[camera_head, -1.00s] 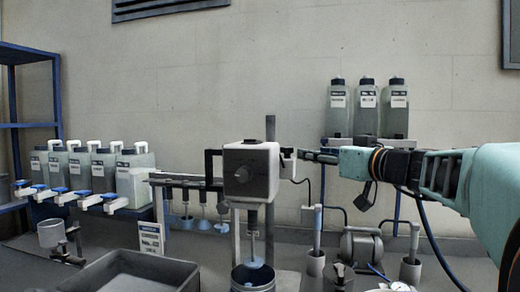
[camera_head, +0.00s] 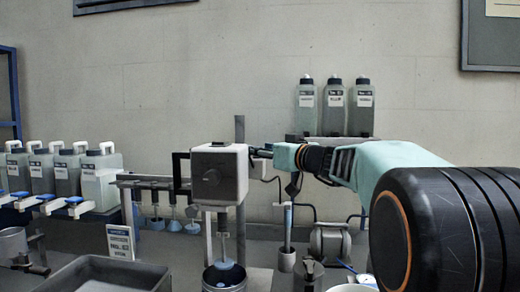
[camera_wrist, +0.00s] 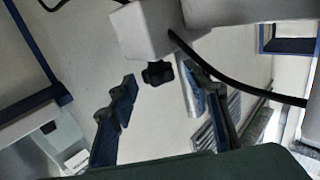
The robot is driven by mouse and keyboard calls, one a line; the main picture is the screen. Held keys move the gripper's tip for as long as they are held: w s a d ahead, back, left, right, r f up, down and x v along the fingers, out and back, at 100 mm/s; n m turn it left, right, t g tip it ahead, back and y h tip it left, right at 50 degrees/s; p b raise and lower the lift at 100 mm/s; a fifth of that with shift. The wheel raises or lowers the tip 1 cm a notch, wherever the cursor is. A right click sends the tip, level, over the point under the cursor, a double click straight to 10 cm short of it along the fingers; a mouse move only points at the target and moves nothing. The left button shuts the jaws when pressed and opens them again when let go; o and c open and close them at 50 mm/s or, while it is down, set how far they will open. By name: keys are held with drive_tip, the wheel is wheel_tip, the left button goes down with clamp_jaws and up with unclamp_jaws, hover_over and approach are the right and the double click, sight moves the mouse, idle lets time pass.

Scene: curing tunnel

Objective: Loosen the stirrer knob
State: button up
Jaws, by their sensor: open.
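The stirrer's pale box-shaped motor head (camera_head: 214,180) hangs on an upright rod in the head view, above a dark pot (camera_head: 225,277). In the wrist view a black lobed knob (camera_wrist: 157,73) sticks out from a pale block (camera_wrist: 146,30). My gripper (camera_wrist: 168,100) is open, its two blue-grey fingers apart, with the knob showing between them near the fingertip level. I see no clear contact. In the head view my gripper (camera_head: 260,154) is at the right side of the motor head, and the knob there is hidden or too small to make out.
A dark cable (camera_wrist: 235,75) crosses the wrist view close to the right finger. Several bottles (camera_head: 335,108) stand on a shelf behind my arm, and several jugs (camera_head: 66,172) at left. A grey tray (camera_head: 110,275) and a sign (camera_head: 119,242) are in front at left.

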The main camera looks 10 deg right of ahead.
drive_tip(key=c, duration=1.2)
drive_tip(key=shift+o, duration=0.2)
